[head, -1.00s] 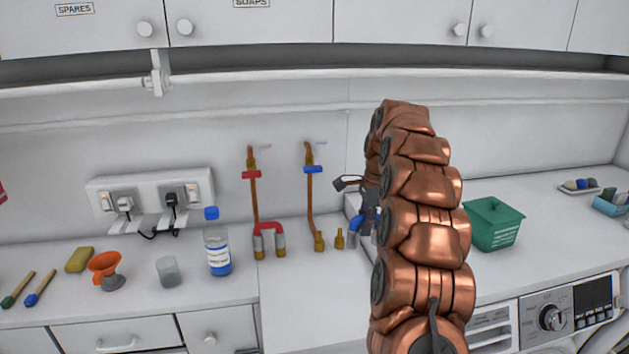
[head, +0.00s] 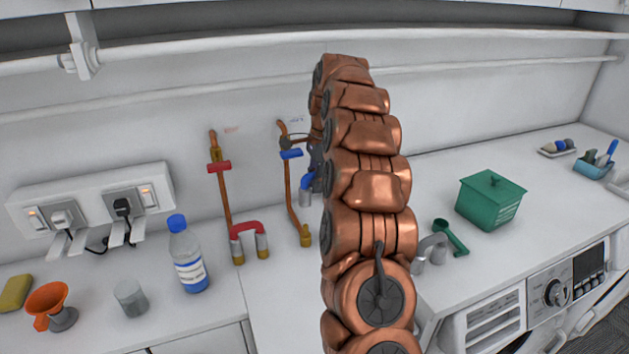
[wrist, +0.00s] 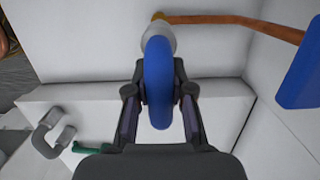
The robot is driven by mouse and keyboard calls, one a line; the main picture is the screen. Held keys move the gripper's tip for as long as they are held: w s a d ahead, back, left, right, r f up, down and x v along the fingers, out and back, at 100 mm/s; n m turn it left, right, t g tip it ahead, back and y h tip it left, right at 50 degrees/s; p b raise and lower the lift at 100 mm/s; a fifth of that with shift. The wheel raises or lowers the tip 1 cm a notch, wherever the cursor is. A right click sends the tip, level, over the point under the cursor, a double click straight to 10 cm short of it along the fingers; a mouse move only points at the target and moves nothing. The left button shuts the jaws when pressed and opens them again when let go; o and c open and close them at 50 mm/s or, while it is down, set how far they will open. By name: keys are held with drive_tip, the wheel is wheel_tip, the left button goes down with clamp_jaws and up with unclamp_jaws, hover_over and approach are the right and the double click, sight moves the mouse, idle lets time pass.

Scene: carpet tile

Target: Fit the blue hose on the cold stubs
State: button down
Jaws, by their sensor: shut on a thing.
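The blue hose (head: 306,186), a bent tube with grey end cuffs, is held upright above the counter, left of my arm. My gripper (wrist: 158,92) is shut on its bend, one finger on each side. In the head view, its visible end hangs above the brass cold stub (head: 306,238) at the foot of the blue-valve pipe, apart from it. In the wrist view, the hose's grey cuff (wrist: 161,38) overlaps brass at that pipe's foot (wrist: 157,16). My arm hides the other hose end and the second cold stub.
The blue valve handle (head: 291,154) and copper pipe (head: 290,190) stand close to my gripper. A red hose (head: 248,228) sits on the brass stubs at left. A grey hose (head: 431,247), green scoop (head: 452,238) and green box (head: 490,200) lie right of my arm.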

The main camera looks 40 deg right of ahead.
drive_tip(key=shift+f, duration=0.1)
drive_tip(key=shift+f+b, duration=1.5)
drive_tip(key=shift+f, duration=1.3)
drive_tip(key=shift+f+b, duration=1.6)
drive_tip(key=shift+f, duration=0.95)
idle(0.5)
drive_tip(key=c, duration=0.9)
unclamp_jaws()
drive_tip(key=shift+c, duration=0.2)
drive_tip(key=shift+r, duration=0.2)
wheel_tip(320, 180, up, 7)
drive_tip(key=d, duration=0.1)
drive_tip(key=shift+s, duration=0.15)
